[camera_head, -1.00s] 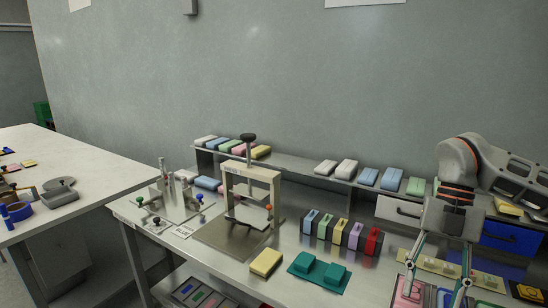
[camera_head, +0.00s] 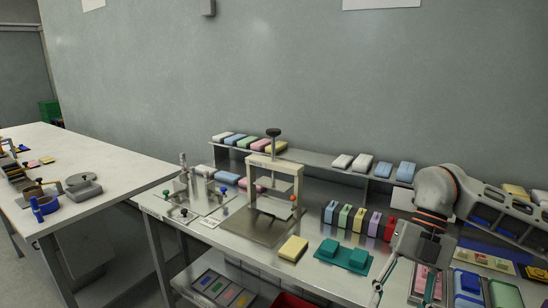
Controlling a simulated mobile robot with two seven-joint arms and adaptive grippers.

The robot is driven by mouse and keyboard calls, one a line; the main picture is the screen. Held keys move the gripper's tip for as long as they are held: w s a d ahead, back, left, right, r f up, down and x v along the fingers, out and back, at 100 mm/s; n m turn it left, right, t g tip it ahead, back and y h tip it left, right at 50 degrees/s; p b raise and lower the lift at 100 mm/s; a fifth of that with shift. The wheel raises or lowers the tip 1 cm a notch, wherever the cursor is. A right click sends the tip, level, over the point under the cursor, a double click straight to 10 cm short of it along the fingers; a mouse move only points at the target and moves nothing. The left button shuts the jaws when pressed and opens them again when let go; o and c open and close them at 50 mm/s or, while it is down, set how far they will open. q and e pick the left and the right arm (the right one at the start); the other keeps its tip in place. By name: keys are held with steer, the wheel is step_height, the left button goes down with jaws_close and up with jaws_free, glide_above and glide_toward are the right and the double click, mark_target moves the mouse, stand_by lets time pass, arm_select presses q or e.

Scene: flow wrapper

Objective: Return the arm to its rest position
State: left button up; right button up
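My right arm comes in from the right edge, and its gripper (camera_head: 402,288) points down over the right front part of the steel bench (camera_head: 320,285). Its two thin fingers are spread apart with no object visible between them, though the fingertips reach the lower edge of the picture. Pink, blue and green trays (camera_head: 505,295) lie below and beside the gripper. My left gripper is not in view.
A press (camera_head: 272,185) with a black knob stands mid-bench. Coloured blocks (camera_head: 345,216) stand in a row behind a teal piece (camera_head: 343,258); a yellow block (camera_head: 293,248) lies to its left. A shelf (camera_head: 315,170) runs along the back. A white table (camera_head: 100,180) is at left.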

steer(key=s+a+f+n+g+y, duration=0.1)
steer(key=s+a+n+y, duration=0.2)
steer(key=a, duration=0.6)
steer(key=s+a+f+g+y, duration=0.1)
steer(key=s+a+y, duration=0.3)
steer(key=a, duration=0.5)
steer(key=w+a+r+m+t+y, duration=0.3)
steer(key=a+r+m+t+y, duration=0.15)
steer(key=a+y, duration=0.35)
steer(key=w+d+f+m+t+h, duration=0.35)
steer(key=d+f+m+t, duration=0.3)
steer(key=m+t, duration=0.3)
steer(key=w+d+f+m+t+h, duration=0.3)
steer(key=d+f+m+t+h, duration=0.2)
steer(key=f+m+t, duration=0.5)
steer(key=s+d+f+m+g+h, duration=0.2)
steer(key=s+d+f, duration=0.2)
steer(key=s+f, duration=0.1)
steer(key=s+d+f+m+g+h, duration=0.2)
steer(key=s+f, duration=0.3)
steer(key=f, duration=0.3)
steer(key=s+d+f+m+g+h+p, duration=0.1)
steer(key=s+d+f+m+g+h, duration=0.2)
steer(key=f, duration=0.4)
steer(key=s+d+h, duration=0.1)
steer(key=s+d, duration=0.1)
steer(key=shift+d, duration=0.3)
